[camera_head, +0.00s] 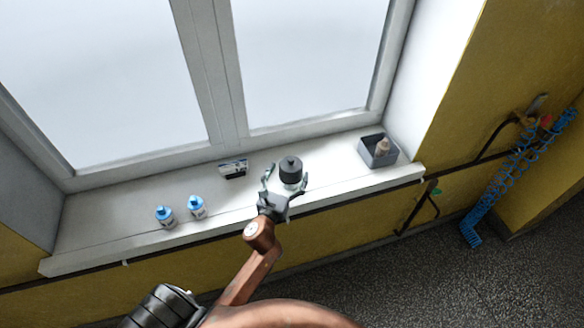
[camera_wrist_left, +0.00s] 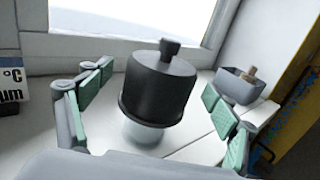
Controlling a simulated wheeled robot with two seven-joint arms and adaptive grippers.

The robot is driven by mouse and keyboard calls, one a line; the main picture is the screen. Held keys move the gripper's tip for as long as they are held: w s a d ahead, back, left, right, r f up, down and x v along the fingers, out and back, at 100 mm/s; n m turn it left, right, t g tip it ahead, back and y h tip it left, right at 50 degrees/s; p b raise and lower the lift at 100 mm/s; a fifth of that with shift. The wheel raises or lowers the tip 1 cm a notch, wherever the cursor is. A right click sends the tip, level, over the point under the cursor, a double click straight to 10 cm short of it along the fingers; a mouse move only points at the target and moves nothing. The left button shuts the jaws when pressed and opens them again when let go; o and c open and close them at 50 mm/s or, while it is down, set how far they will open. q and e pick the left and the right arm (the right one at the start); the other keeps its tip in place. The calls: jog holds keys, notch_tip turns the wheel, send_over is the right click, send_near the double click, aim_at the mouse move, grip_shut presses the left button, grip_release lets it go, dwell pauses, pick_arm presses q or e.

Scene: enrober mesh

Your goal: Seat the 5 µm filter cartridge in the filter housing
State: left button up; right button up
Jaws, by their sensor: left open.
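The filter housing (camera_head: 291,167), with a black cap and knob over a pale lower bowl, stands upright on the windowsill. My left gripper (camera_head: 286,174) is open, its fingers on either side of the housing. In the left wrist view the housing (camera_wrist_left: 157,88) is between the green-padded fingers, with gaps visible at both sides. I cannot pick out the 5 µm filter cartridge for certain. A tan piece (camera_head: 383,146) in the grey box could be a cartridge, but its marking is unreadable. The inside of the housing is hidden by its cap. My right gripper is not in view.
The grey box (camera_head: 366,158) stands right of the housing. Two blue-capped bottles (camera_head: 166,217) (camera_head: 197,207) stand at the left. A small display (camera_head: 233,168) is near the window. A blue coiled hose (camera_head: 512,160) hangs at right.

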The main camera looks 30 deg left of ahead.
pick_arm(q)
jog(key=shift+x, duration=0.75)
jog(key=shift+r, duration=0.1)
jog(key=c, duration=1.2)
jog(key=shift+c, duration=0.2)
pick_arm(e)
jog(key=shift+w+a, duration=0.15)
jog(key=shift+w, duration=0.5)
pick_arm(q)
jog(key=shift+r, duration=0.1)
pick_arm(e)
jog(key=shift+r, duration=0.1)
